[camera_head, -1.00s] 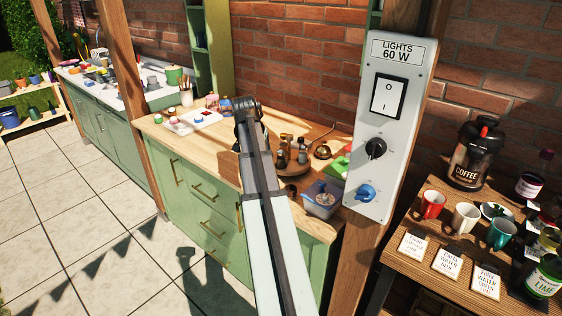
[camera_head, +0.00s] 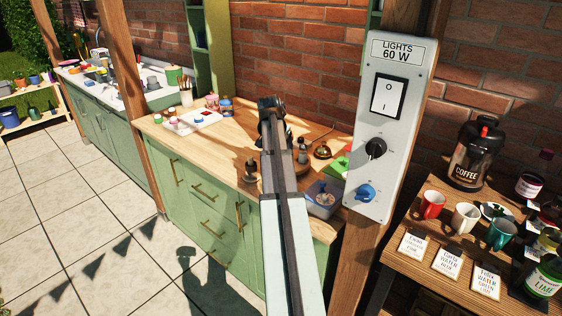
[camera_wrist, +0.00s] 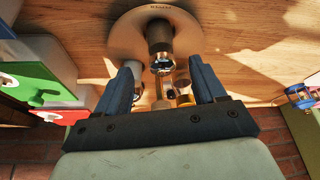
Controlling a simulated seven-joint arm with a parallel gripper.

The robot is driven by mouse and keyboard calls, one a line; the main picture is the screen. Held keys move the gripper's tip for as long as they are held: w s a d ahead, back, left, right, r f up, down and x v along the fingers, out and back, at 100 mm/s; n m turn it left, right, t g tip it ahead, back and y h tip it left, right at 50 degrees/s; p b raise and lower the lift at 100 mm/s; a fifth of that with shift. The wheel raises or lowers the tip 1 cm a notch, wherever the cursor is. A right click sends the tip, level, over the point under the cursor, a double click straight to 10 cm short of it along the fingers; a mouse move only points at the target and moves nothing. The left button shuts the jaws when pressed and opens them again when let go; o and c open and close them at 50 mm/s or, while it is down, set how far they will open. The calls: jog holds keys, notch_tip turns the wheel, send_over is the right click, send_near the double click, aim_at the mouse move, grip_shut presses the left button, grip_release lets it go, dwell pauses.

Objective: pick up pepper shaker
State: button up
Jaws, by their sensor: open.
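In the wrist view my gripper (camera_wrist: 161,70) is open, with one dark blue finger on each side. A dark shaker with a shiny metal part (camera_wrist: 159,38) stands on a round wooden tray (camera_wrist: 125,40), ahead of the gap between the fingers. Other small metal and brass-coloured pieces show between the fingers; I cannot tell which piece is the pepper shaker. Nothing is visibly held. In the head view my arm hides most of the gripper and part of the tray. A small shaker or bottle (camera_head: 302,149) shows right of my arm.
A small dark brown item (camera_head: 251,170) stands near the counter front, left of my arm. A brass bell (camera_head: 322,151), a blue-grey container (camera_head: 322,196) and green items (camera_head: 340,165) are at the right. A light-switch post (camera_head: 390,130) stands close by. The wooden counter's left-middle (camera_head: 230,140) is clear.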

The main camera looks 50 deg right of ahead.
jog(key=shift+x, duration=2.85)
jog(key=shift+w+d, duration=0.1)
jog(key=c, duration=1.2)
